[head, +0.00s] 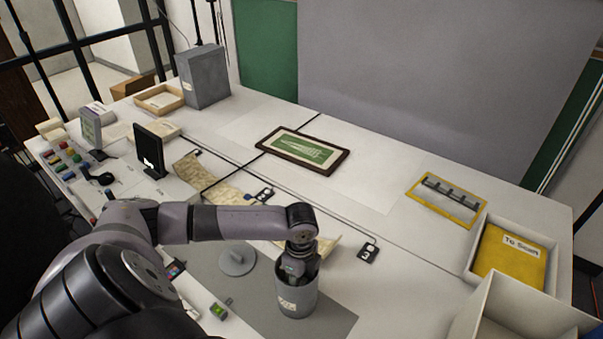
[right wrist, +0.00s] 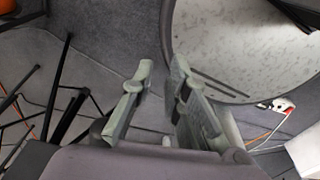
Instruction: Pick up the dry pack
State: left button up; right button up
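My left gripper (head: 297,268) points down into the mouth of a grey cylindrical bin (head: 298,300) with a pale label. Its fingertips are hidden by the bin wall, so I cannot tell whether it is open or holds anything. No dry pack can be made out for certain; the inside of the bin is mostly hidden. A small dark item with a green face (head: 220,310) lies on the table left of the bin. In the right wrist view my right gripper (right wrist: 160,85) has its fingers apart and empty, above the floor.
A round grey stand (head: 238,262) is left of the bin.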

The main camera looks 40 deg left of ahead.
aim_at(301, 283)
pick_arm(q)
jog(key=c, duration=0.6)
jog(key=shift+r, duration=0.15)
notch_tip(301, 283, up, 20)
jog(key=shift+f+b, duration=0.1)
jog(key=shift+b, duration=0.75)
